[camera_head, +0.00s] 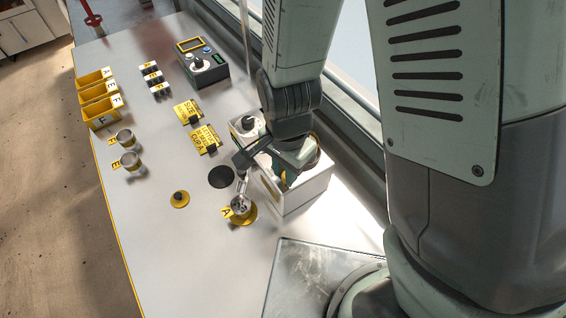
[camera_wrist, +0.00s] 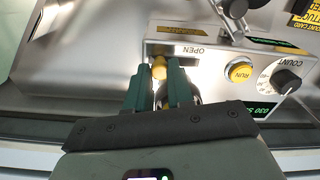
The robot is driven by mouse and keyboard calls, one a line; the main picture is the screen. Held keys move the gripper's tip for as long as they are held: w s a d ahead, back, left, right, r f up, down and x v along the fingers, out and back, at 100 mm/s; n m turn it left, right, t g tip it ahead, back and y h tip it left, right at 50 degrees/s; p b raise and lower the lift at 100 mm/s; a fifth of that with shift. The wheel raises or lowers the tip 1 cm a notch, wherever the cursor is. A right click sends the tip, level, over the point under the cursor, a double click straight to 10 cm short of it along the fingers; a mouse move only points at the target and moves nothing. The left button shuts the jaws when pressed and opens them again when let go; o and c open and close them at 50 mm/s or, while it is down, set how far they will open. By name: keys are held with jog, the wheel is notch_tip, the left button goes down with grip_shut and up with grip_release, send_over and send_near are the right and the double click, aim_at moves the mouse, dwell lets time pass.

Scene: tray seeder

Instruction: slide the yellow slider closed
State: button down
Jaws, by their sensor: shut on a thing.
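The yellow slider (camera_wrist: 159,67) is a small yellow knob on the front of the white seeder box (camera_wrist: 205,72), beside the word OPEN in the wrist view. My gripper (camera_wrist: 161,80) has its two green fingers on either side of the slider and is shut on it. Part of the slider is hidden between the fingers. In the head view, my gripper (camera_head: 288,178) is down at the white seeder box (camera_head: 305,196); my arm hides much of its top, and the slider cannot be made out clearly there.
A yellow RUN button (camera_wrist: 240,72) and a black COUNT dial (camera_wrist: 287,82) sit close to the slider. A metal cup (camera_head: 240,205) on a yellow disc marked A stands beside the box. Yellow bins (camera_head: 98,100) stand at the far left. A window frame runs behind the box.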

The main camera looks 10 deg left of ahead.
jog(key=c, duration=1)
grip_release()
jog(key=shift+s+d, duration=0.1)
jog(key=shift+d, duration=0.05)
notch_tip(320, 180, up, 11)
jog(key=shift+f, duration=0.1)
jog(key=s+d+r+n+t, duration=0.1)
jog(key=d+r+n, duration=0.1)
jog(key=d+r, duration=0.3)
jog(key=s+d+r+n+t, duration=0.2)
jog(key=d+r, duration=0.4)
jog(key=r, duration=0.2)
jog(key=s+d+r+n+t, duration=0.2)
jog(key=d+r, duration=0.4)
jog(key=shift+r, duration=0.2)
